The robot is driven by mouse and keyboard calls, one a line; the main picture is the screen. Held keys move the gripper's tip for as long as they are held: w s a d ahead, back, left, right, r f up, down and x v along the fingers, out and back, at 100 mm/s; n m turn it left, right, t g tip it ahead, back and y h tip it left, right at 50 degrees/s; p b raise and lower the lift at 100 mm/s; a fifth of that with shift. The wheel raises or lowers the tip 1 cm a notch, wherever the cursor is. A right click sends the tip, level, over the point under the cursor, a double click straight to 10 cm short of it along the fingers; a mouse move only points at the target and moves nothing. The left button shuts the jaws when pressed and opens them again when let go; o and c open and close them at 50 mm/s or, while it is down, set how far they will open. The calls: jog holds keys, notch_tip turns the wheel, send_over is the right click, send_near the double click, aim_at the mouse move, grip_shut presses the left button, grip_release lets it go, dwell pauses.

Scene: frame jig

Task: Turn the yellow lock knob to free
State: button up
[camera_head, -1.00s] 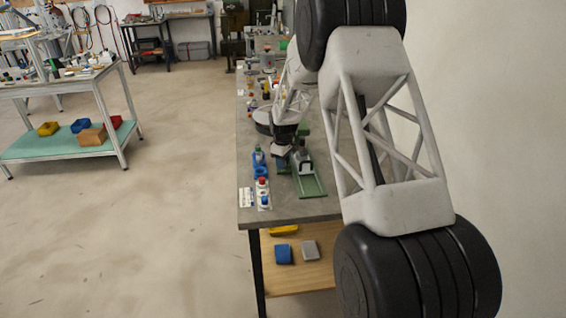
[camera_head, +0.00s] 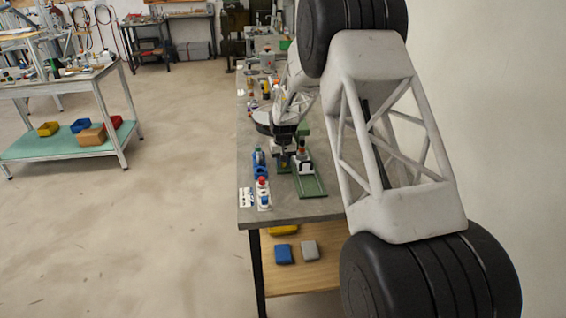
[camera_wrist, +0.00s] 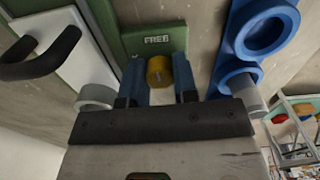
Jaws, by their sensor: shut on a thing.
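The yellow lock knob (camera_wrist: 159,72) shows in the wrist view between the two blue fingers of my gripper (camera_wrist: 160,80). My gripper is shut on the knob. The knob sits at the green jig plate (camera_wrist: 120,38), just below a label reading FREE (camera_wrist: 157,39). The knob's pointer direction cannot be made out. In the head view my gripper (camera_head: 284,163) is low over the bench beside the green jig (camera_head: 311,187), and the knob is too small to tell there.
A blue holder with round openings (camera_wrist: 266,25) stands close to the right of my gripper in the wrist view. A black handle (camera_wrist: 40,58) on a pale plate is at the left. In the head view, a red-topped button box (camera_head: 263,186) stands near the bench's front.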

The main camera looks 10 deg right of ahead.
jog(key=shift+m, duration=0.4)
jog(key=o, duration=0.9)
jog(key=shift+r, duration=0.1)
jog(key=shift+r, duration=3.8)
